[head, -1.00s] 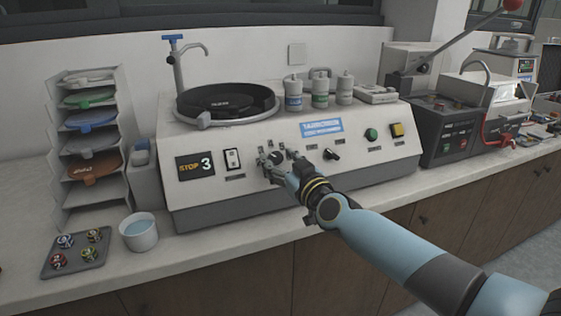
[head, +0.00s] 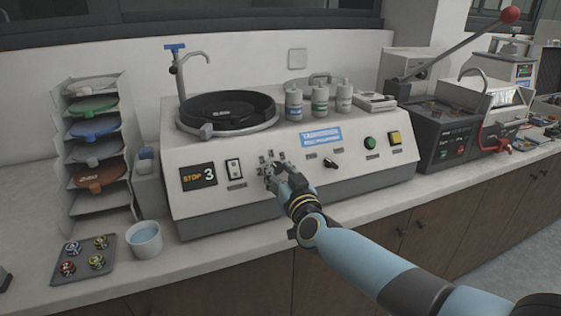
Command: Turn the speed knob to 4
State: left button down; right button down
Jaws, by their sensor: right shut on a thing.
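The polishing machine (head: 235,208) stands on the counter with a sloped white front panel. Its display (head: 198,176) reads "STOP" and "3". My right gripper (head: 272,172) is at the panel, right of the rocker switch (head: 233,169), and is shut on the speed knob. The knob is mostly hidden by the fingers, so its pointer cannot be read. Some dial numbers show around the gripper, too small to read surely. A second black knob (head: 331,163) sits further right on the panel. My left gripper is not in view.
A green button (head: 370,144) and a yellow switch (head: 395,138) are at the panel's right. Bottles (head: 319,101) stand on top. A cup (head: 144,239), a sample tray (head: 84,283) and a disc rack (head: 62,178) are left. A press (head: 450,133) stands right.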

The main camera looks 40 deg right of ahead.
jog(key=m+h+p, duration=0.1)
jog(key=m, duration=0.1)
jog(key=m+g+h+p, duration=0.1)
jog(key=m+p, duration=0.1)
jog(key=shift+w+a+r+m+h, duration=0.1)
jog(key=shift+a+r+m+h, duration=0.1)
jog(key=shift+m+h, duration=0.1)
jog(key=shift+f+m+g+h+p, duration=0.1)
jog(key=shift+m+g+h+p, duration=0.9)
jog(key=shift+m, duration=0.6)
jog(key=shift+f+m, duration=0.1)
jog(key=shift+m, duration=0.2)
jog(key=c, duration=1)
grip_release()
jog(key=shift+o, duration=0.3)
jog(key=v, duration=1.2)
